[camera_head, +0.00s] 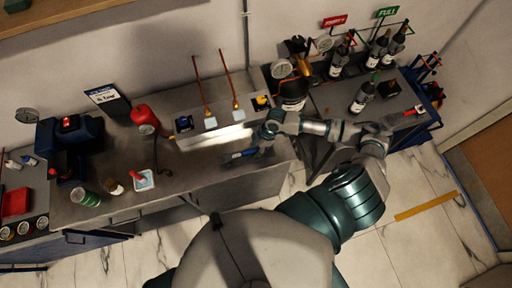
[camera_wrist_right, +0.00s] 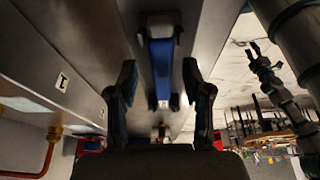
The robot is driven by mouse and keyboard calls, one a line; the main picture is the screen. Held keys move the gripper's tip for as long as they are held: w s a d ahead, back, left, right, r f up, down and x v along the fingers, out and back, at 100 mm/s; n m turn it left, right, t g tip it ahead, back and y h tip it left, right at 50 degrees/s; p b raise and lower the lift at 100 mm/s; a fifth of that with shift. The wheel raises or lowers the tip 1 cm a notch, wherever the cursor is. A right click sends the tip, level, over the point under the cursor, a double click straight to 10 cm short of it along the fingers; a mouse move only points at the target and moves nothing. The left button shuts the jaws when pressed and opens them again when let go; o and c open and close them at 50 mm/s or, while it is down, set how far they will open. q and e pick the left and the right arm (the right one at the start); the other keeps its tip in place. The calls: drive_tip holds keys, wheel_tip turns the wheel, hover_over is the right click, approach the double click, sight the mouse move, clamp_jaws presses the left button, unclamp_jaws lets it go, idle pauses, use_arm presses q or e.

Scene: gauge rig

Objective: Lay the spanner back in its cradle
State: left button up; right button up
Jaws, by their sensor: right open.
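A blue-handled tool (camera_head: 240,156), which looks like the spanner, lies at the bench's front edge, left of my right gripper. My right gripper (camera_head: 266,132) is above the bench, near its right end. In the right wrist view my right gripper (camera_wrist_right: 161,95) is open, its two dark fingers well apart. A blue and dark piece (camera_wrist_right: 162,62) shows between and beyond the fingers; I cannot tell if they touch it. I cannot make out the cradle for certain. At the right of the wrist view is a grey arm with a dark gripper (camera_wrist_right: 255,50), probably my left; its opening is unclear.
A grey box (camera_head: 215,120) with two copper rods stands behind the blue tool. A red canister (camera_head: 144,115) and a small white tray (camera_head: 144,180) are further left. Dark bottles (camera_head: 364,95) stand on the right bench. A gap separates the benches.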

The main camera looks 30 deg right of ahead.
drive_tip(key=w+v, duration=0.1)
drive_tip(key=v, duration=1.1)
drive_tip(key=shift+s+d, duration=0.3)
drive_tip(key=shift+s, duration=0.1)
drive_tip(key=shift+a+f, duration=0.1)
drive_tip(key=shift+a, duration=0.15)
